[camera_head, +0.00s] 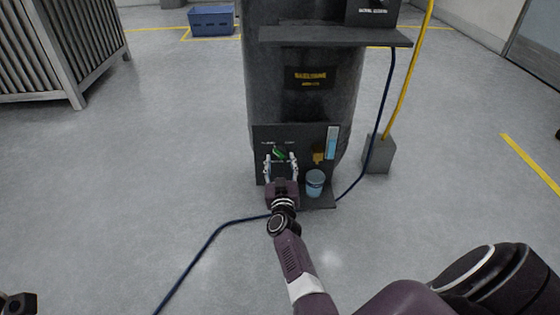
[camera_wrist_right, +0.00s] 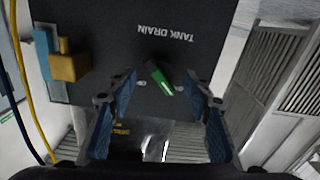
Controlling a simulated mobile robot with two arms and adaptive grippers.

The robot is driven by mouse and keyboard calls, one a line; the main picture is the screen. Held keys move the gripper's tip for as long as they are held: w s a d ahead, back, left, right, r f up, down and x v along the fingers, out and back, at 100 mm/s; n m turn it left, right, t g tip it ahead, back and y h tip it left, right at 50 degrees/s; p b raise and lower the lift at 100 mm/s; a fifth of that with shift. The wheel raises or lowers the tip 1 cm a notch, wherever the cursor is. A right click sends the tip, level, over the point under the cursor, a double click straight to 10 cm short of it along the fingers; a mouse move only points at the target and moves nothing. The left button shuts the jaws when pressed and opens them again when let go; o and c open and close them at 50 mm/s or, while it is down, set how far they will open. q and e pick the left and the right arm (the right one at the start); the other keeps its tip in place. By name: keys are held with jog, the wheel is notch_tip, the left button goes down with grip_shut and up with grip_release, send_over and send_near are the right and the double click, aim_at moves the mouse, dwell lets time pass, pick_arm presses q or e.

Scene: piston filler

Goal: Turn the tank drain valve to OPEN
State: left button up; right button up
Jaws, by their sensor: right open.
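The tank drain valve (camera_head: 279,154) is a green handle on the dark panel low on the tank front. In the right wrist view the handle (camera_wrist_right: 160,80) lies at a slant near the middle, below the upside-down TANK DRAIN lettering. My right gripper (camera_head: 281,168) is open at the panel, one finger on each side of the handle in the head view. In the right wrist view its blue-padded fingers (camera_wrist_right: 161,100) are wide apart, with the handle between them and nothing held. I cannot tell whether either finger touches it. My left gripper is not clearly seen.
A light-blue cup (camera_head: 315,184) stands on the small ledge right of my right gripper, under a brass tap (camera_head: 318,154) and a blue level gauge (camera_head: 332,142). A dark hose (camera_head: 208,243) runs across the floor. A blue crate (camera_head: 212,20) sits at the back.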

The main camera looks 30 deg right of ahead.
aim_at(280, 153)
jog(key=shift+b+x, duration=0.6)
jog(key=shift+x, duration=0.85)
jog(key=shift+c, duration=0.5)
jog(key=c, duration=1)
